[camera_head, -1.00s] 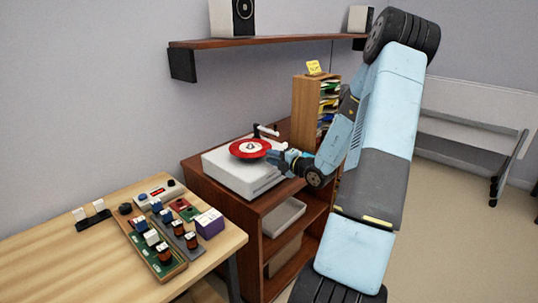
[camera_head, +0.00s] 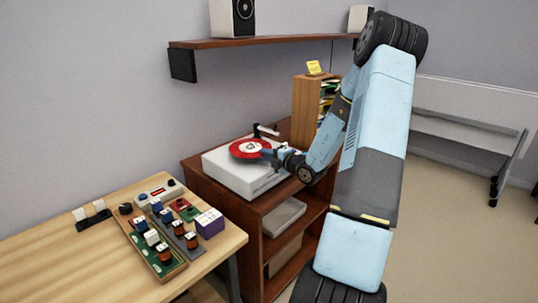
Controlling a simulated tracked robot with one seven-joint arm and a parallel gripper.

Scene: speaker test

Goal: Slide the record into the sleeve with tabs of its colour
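A red record (camera_head: 240,147) with a white centre label lies flat at the white turntable (camera_head: 228,171), on top of the brown cabinet. My gripper (camera_head: 269,154) is at the record's right edge and seems to overlap it. Its fingertips are small and partly dark, so I cannot tell whether they are open or closed on the rim. A wooden rack (camera_head: 304,105) stands behind on the cabinet, holding several upright sleeves (camera_head: 327,92) with coloured edges. My arm hides part of the rack, and individual tabs are too small to tell apart.
A yellow note (camera_head: 313,68) stands on the rack. The turntable's arm (camera_head: 265,131) is behind the record. A wall shelf (camera_head: 270,42) with speakers hangs above. A wooden table (camera_head: 75,257) at the left carries electronic modules and a purple box (camera_head: 209,223).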

